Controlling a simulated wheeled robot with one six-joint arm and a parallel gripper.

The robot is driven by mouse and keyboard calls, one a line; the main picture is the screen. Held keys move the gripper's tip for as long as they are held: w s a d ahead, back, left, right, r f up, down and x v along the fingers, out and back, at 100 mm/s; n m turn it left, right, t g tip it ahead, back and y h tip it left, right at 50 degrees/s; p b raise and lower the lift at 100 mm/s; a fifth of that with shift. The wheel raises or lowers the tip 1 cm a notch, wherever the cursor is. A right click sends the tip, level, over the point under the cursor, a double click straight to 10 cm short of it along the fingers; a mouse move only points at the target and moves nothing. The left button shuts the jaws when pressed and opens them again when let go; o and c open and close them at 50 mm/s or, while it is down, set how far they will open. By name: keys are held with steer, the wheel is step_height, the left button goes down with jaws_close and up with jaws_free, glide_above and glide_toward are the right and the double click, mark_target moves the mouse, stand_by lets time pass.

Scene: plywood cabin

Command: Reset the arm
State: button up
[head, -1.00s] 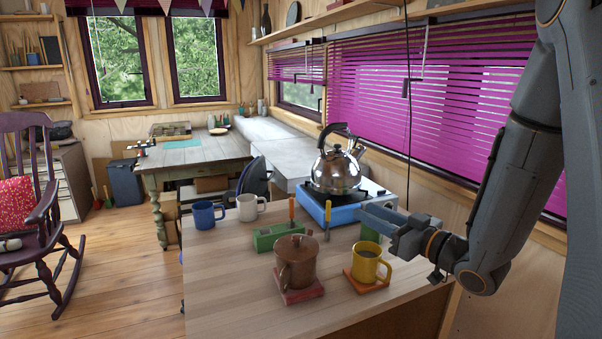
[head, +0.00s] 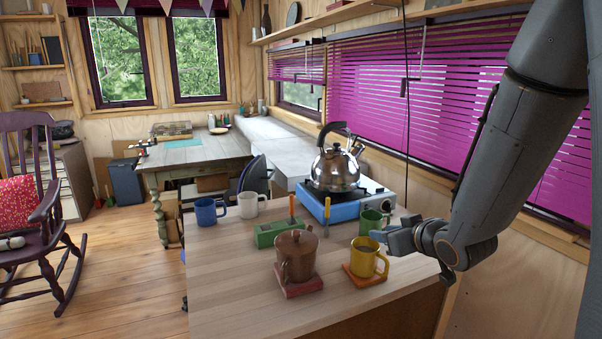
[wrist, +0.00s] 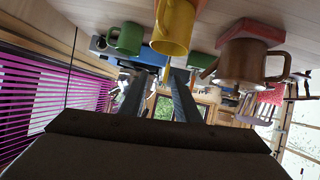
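My gripper (head: 378,236) is at the table's right side, just behind the yellow mug (head: 367,260) and in front of the green mug (head: 372,222). In the wrist view its two fingers (wrist: 157,92) stand apart with nothing between them, so it is open and empty. That view appears upside down, with the yellow mug (wrist: 173,28) and green mug (wrist: 125,40) beyond the fingertips. My arm comes down from the upper right. I cannot tell whether a finger touches a mug.
A brown lidded pot (head: 297,255) stands on a red coaster. The green block (head: 276,234), kettle (head: 336,168) on a blue stove (head: 343,203), blue mug (head: 206,212) and white mug (head: 248,205) stand farther back. The table's front left (head: 228,290) is clear.

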steer(key=s+a+f+m+g+h, duration=0.15)
steer(key=s+g, duration=0.35)
steer(key=s, duration=0.5)
steer(key=s+f+m+g+h, duration=0.2)
steer(key=s+f+m+g, duration=0.15)
steer(key=s, duration=0.65)
step_height(320, 180, down, 12)
steer(key=g+b, duration=0.2)
steer(key=b, duration=0.8)
steer(key=shift+s+r+n+g, duration=0.2)
steer(key=shift+s+n+g, duration=0.1)
steer(key=shift+s+g, duration=0.05)
steer(key=shift+o, duration=0.7)
steer(key=shift+a, duration=0.1)
